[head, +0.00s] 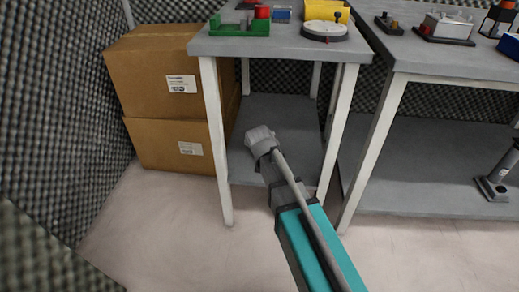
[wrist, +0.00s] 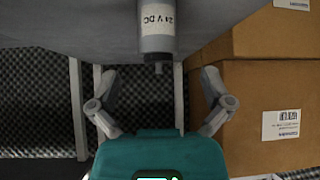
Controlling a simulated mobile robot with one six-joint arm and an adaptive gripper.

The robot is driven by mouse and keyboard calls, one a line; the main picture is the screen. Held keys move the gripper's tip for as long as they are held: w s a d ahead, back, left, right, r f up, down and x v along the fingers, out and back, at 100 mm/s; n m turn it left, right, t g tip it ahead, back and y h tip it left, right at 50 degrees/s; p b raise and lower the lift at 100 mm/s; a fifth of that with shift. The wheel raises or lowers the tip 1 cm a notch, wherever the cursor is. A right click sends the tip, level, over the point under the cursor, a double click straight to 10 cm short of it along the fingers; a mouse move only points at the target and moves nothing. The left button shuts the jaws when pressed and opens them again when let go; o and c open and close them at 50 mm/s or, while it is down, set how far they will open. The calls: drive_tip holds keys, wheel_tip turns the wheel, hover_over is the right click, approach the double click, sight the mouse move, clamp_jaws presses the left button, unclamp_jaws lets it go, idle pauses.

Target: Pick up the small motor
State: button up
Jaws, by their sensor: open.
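The small motor (wrist: 156,28) shows at the top middle of the wrist view, a grey cylinder with a white "24 V DC" label and a short thin shaft. It shows against a grey surface (wrist: 60,22); I cannot tell whether it stands or lies. My gripper (wrist: 157,78) is open and empty, one finger on each side below the motor in the picture. The shaft end points into the gap between the fingers without touching them. In the head view my arm reaches over the lower shelf (head: 285,110); I cannot make out the motor or fingertips there.
Two stacked cardboard boxes (head: 155,75) stand left of the table; they show at the right of the wrist view (wrist: 240,100). The tabletop (head: 260,45) holds a green tray (head: 238,28) and other parts. White legs (head: 215,140) frame the shelf. A second bench (head: 440,62) stands right.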

drive_tip(key=shift+b+x, duration=1.75)
drive_tip(key=shift+x, duration=0.85)
drive_tip(key=shift+d, duration=0.1)
clamp_jaws()
